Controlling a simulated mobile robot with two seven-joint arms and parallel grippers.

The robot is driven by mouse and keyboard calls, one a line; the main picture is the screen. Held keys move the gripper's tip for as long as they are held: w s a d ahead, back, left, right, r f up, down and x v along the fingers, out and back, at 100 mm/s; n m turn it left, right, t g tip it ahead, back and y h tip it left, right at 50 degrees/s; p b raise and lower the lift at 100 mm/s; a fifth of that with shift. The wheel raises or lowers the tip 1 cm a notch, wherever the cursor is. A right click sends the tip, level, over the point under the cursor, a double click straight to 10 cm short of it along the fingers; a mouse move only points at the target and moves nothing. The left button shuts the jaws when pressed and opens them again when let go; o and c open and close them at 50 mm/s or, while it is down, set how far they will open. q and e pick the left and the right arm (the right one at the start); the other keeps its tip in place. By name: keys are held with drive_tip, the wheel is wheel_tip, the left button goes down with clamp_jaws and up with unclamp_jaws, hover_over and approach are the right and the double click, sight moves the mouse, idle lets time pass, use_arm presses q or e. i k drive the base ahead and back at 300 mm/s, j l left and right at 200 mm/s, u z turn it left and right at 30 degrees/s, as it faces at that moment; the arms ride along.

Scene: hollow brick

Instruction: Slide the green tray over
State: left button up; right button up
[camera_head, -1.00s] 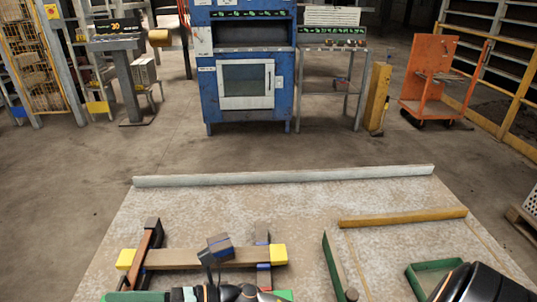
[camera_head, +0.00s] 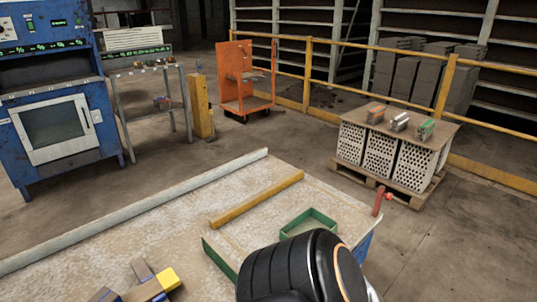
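The green tray (camera_head: 309,218) is a small, shallow, open box with green walls, lying on the pale speckled table top (camera_head: 195,218) near its right end. Its inside looks empty. A black, ribbed link of my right arm stands in front of it and hides its near side. My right gripper does not show, so I cannot see whether anything touches the tray. My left gripper is out of view.
A yellow bar (camera_head: 258,199) lies behind the tray, and a green strip (camera_head: 219,260) lies to its left. A wooden piece with a yellow end (camera_head: 168,279) is at bottom left. A red upright piece (camera_head: 378,203) is at the table's right edge. A brick-stacked pallet (camera_head: 393,153) stands beyond.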

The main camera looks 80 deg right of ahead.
sight(311, 219)
drive_tip(key=i+j+z, duration=0.1)
drive_tip(key=z, duration=0.9)
